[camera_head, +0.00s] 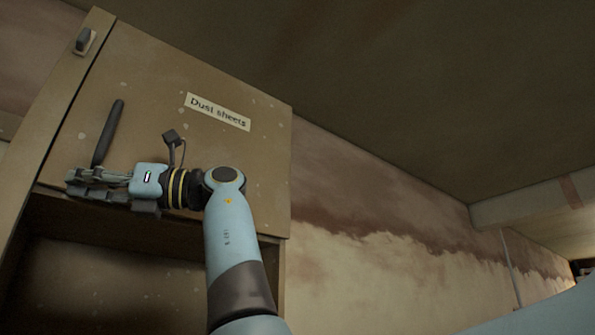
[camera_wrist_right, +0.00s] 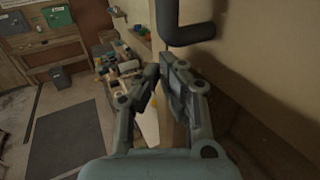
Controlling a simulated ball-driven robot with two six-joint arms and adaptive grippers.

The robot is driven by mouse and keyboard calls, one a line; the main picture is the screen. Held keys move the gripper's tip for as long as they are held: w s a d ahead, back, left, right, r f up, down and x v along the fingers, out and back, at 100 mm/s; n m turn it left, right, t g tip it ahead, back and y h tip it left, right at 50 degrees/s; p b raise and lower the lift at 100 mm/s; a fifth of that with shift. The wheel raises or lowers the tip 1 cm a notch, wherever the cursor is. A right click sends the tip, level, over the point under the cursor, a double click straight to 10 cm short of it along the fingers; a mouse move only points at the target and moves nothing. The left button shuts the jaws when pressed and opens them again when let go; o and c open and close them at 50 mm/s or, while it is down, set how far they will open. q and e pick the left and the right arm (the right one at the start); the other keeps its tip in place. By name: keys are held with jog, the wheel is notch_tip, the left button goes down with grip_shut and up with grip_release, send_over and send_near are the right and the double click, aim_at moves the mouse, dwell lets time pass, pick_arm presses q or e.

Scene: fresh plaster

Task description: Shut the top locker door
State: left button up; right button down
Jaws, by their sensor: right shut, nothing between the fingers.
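The top locker door (camera_head: 225,155) is a tan panel with a "Dust sheets" label (camera_head: 218,111). Its left edge lies along the locker's side post (camera_head: 52,115) with a thin dark line between; I cannot tell whether a small gap remains. A dark bar handle (camera_head: 108,133) stands near that edge and also shows in the right wrist view (camera_wrist_right: 187,32). My right gripper (camera_head: 82,183) is shut and empty, just below the handle at the door's lower left edge. Its fingers (camera_wrist_right: 163,75) appear apart from the handle. Contact with the door is unclear. My left gripper is out of view.
A small dark catch (camera_head: 84,40) sits high on the side post. An open, dark compartment (camera_head: 100,285) lies below the door. A stained plaster wall (camera_head: 380,250) runs right. The right wrist view shows a cluttered bench (camera_wrist_right: 120,65), a dark bin (camera_wrist_right: 60,78) and a floor mat (camera_wrist_right: 65,145).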

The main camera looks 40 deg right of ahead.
jog(key=w, duration=0.1)
jog(key=w+t, duration=0.1)
jog(key=w, duration=0.1)
jog(key=shift+a+m+h, duration=0.15)
jog(key=shift+m+h, duration=0.15)
jog(key=shift+m, duration=0.1)
jog(key=shift+s+r, duration=0.1)
jog(key=shift+r, duration=0.05)
dwell(0.3)
